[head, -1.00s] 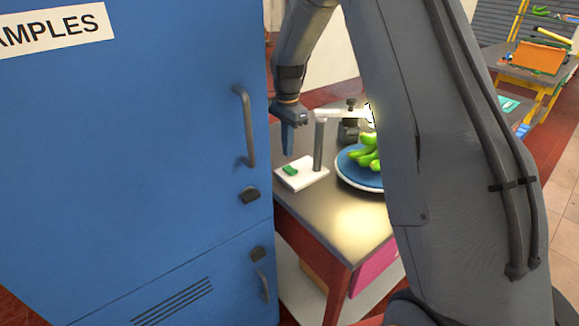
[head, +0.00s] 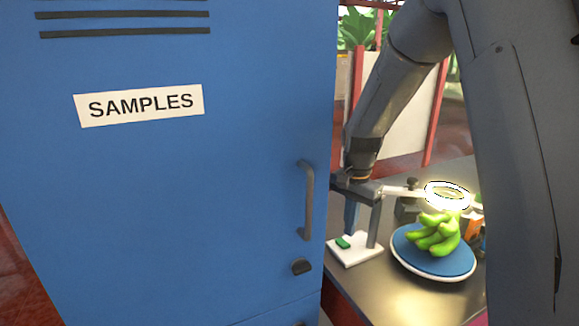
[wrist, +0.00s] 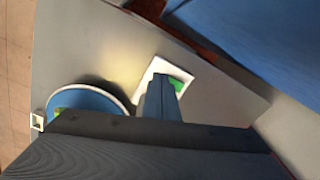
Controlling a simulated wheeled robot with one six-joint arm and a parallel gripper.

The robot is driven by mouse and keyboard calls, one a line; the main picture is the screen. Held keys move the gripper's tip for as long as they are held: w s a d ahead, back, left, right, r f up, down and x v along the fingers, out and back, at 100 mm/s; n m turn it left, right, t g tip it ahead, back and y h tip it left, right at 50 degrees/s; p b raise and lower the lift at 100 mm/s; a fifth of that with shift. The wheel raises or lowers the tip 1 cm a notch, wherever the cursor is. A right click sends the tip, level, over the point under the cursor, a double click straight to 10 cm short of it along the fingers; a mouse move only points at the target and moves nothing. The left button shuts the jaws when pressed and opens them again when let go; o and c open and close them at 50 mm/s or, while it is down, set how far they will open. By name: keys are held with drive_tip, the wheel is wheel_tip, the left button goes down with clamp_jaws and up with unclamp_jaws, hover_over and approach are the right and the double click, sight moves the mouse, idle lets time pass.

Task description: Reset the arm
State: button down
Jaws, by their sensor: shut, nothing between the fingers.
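My gripper (head: 351,226) points down on the left side of the table, just beside a lamp post and above the lamp's white base (head: 362,251). Its fingers are shut with nothing between them. In the wrist view, the shut fingers (wrist: 161,98) hang over the white base, near its green button (wrist: 176,85). I cannot tell whether the fingertips touch the base. My arm reaches down from the upper right in the head view.
A lit ring lamp (head: 447,195) hangs over green fruit (head: 436,236) on a blue plate (head: 406,262), right of my gripper. A large blue cabinet (head: 180,220) labelled SAMPLES, with a handle (head: 307,200), stands close on the left. The table front (head: 372,292) is bare.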

drive_tip(key=s+f+n+t+b, duration=0.1)
drive_tip(key=s+n, duration=0.8)
drive_tip(key=s, duration=1.3)
drive_tip(key=shift+f, duration=0.25)
drive_tip(key=shift+a, duration=0.1)
